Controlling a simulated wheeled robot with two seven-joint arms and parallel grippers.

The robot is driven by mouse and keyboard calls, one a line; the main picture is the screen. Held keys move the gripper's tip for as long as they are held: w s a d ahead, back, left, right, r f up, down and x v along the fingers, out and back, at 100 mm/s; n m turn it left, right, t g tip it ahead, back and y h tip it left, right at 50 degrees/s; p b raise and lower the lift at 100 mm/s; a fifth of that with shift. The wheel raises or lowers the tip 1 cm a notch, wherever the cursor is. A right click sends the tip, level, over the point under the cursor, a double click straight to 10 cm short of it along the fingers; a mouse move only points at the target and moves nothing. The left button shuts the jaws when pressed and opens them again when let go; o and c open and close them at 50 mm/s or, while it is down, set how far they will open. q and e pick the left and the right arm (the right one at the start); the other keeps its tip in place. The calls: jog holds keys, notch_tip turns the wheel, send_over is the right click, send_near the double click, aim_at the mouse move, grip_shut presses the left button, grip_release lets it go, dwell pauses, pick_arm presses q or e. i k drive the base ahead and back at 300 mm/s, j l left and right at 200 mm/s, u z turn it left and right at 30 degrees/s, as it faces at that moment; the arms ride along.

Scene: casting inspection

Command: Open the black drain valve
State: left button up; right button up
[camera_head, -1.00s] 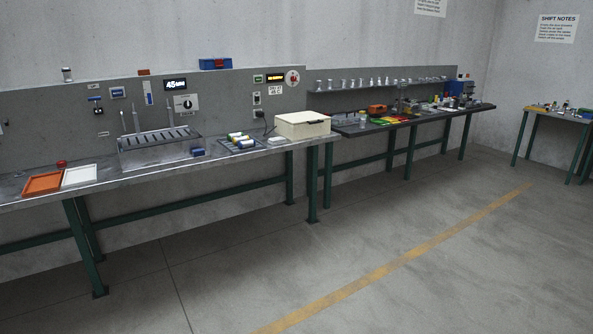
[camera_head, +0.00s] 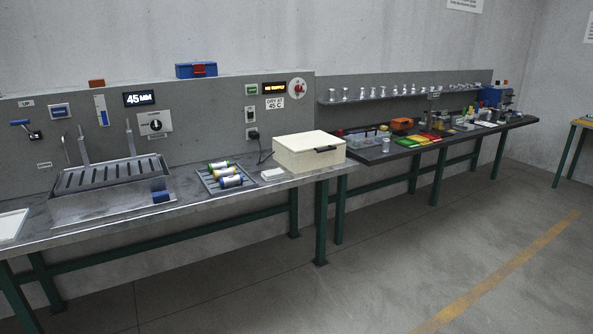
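A round black knob (camera_head: 156,125) sits on a white plate on the grey back panel, below the "45 MM" display (camera_head: 139,98). A lever with a blue handle (camera_head: 21,122) and a dark mount is on the panel at far left. I cannot tell for certain which one is the drain valve. Neither of my grippers is in view.
Right of the basin are a rack with several cylinders (camera_head: 228,181), a small white block (camera_head: 272,175) and a cream box (camera_head: 309,153). A darker bench (camera_head: 385,156) with many small items continues right. The floor in front, with a yellow line (camera_head: 500,275), is clear.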

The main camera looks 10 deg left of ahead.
aim_at(152, 124)
jog(key=i+l+u, duration=0.2)
jog(key=i+u, duration=0.25)
jog(key=i, duration=0.4)
jog(key=i+l+u, duration=0.4)
jog(key=i+l, duration=0.15)
jog(key=i, duration=0.25)
jog(key=i+l+u, duration=0.45)
jog(key=i+l, duration=0.25)
